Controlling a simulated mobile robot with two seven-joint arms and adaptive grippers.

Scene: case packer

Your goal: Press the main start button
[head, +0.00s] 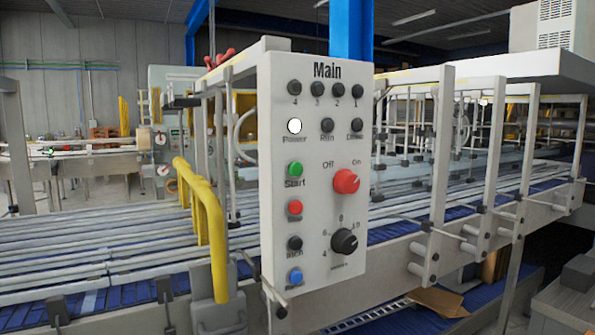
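The white control panel (316,220) labelled "Main" stands upright near the middle of the head view. Its green start button (295,169) sits on the left side of the panel, above the label "Start". The white "Power" lamp (294,126) above it looks lit. Below it are a red button (295,207), a black button (294,243) labelled "Inch" and a blue button (295,276). A red rotary switch (345,181) marked "Off" and "On" and a black dial (344,241) are on the right side. Neither of my grippers shows in the view.
A yellow guard rail (212,225) stands left of the panel. A conveyor with rails and blue belt (70,255) runs behind the panel to both sides. Metal posts (438,160) rise along its right part. Cardboard (440,301) lies low at right. Nothing covers the panel's front.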

